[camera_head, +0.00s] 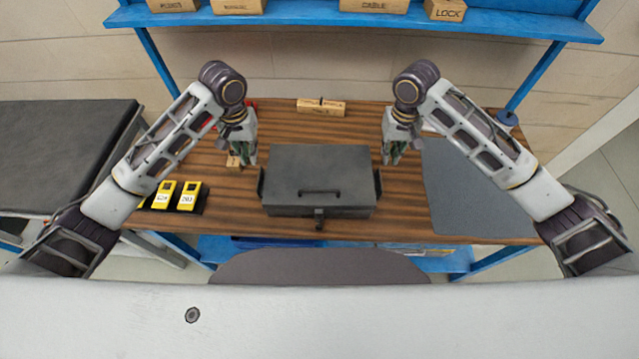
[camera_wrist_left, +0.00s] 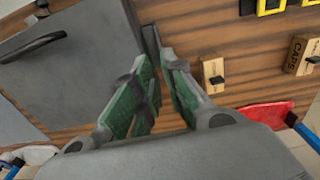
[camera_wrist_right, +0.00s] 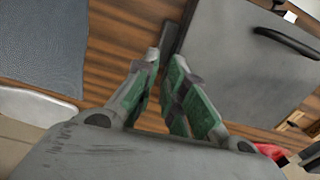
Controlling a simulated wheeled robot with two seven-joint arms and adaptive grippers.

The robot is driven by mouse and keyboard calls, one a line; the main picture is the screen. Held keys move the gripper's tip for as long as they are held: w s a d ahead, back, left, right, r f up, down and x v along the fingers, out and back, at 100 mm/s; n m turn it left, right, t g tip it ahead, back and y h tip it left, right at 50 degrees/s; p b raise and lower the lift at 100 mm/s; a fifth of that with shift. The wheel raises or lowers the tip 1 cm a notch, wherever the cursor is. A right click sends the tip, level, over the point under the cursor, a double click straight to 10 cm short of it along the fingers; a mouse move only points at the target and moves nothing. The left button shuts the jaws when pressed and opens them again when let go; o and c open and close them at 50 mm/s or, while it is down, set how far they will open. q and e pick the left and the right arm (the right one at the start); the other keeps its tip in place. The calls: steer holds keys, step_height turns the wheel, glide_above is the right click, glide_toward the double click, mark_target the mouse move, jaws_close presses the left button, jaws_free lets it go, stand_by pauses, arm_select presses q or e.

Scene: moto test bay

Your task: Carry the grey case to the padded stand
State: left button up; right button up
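The grey case (camera_head: 318,165) lies flat and closed on the wooden table, with a lid handle, a front latch and a dark side handle at each end. A dark padded bench (camera_head: 60,145), seemingly the padded stand, is at the far left. My left gripper (camera_head: 246,160) hangs by the case's left end. In the left wrist view its green fingers (camera_wrist_left: 155,58) are partly open, pointing at the side handle (camera_wrist_left: 151,40). My right gripper (camera_head: 392,158) hangs by the right end. In the right wrist view its fingers (camera_wrist_right: 166,58) are partly open near the other handle (camera_wrist_right: 172,35). Neither clearly touches.
Yellow devices (camera_head: 187,196) stand left of the case. A small wooden block (camera_head: 233,161) is near my left gripper, and a wooden holder (camera_head: 321,107) stands behind the case. A grey mat (camera_head: 470,185) covers the table's right side. A blue shelf (camera_head: 350,20) with boxes spans the back.

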mark_target(259, 179)
arm_select(q)
steer(key=shift+f, duration=0.1)
arm_select(e)
steer(key=shift+w+f, duration=0.1)
